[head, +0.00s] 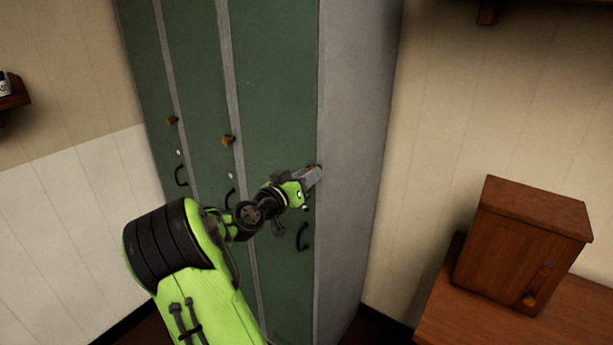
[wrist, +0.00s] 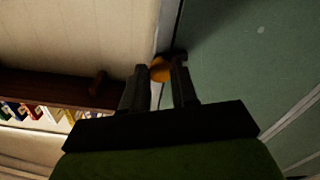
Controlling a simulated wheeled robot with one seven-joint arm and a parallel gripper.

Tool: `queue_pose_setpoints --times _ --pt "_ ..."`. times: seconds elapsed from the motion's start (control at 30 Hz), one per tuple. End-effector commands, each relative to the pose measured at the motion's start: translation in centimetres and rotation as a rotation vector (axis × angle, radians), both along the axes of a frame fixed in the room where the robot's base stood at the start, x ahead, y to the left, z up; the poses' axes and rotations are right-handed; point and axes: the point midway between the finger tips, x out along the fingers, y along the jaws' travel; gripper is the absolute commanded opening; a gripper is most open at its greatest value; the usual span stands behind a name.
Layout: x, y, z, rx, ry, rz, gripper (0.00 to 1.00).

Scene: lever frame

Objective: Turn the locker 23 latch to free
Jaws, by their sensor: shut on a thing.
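The green locker bank (head: 275,80) has three doors in the head view. Each of the two left doors has an orange-brown latch knob, one on the left door (head: 172,121) and one on the middle door (head: 228,141). My gripper (head: 314,172) is at the right door's outer edge, shut on that door's orange latch knob (wrist: 160,71). In the wrist view the knob sits between the fingertips (wrist: 160,76). In the head view my gripper mostly hides this knob. No locker number is readable, so I cannot tell which door is 23.
A black handle (head: 302,237) is on the right door below my gripper. A small wooden cabinet (head: 520,245) stands on a wooden surface at the right. A shelf with several books (wrist: 40,95) shows in the wrist view. The locker's grey side (head: 360,120) is bare.

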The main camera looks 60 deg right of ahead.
Motion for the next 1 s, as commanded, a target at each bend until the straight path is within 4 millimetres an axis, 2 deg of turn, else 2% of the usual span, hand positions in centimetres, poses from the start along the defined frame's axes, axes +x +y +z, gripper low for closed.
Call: queue_pose_setpoints --times 1.0 --pt "0.08 0.02 0.26 0.149 0.941 0.003 0.00"
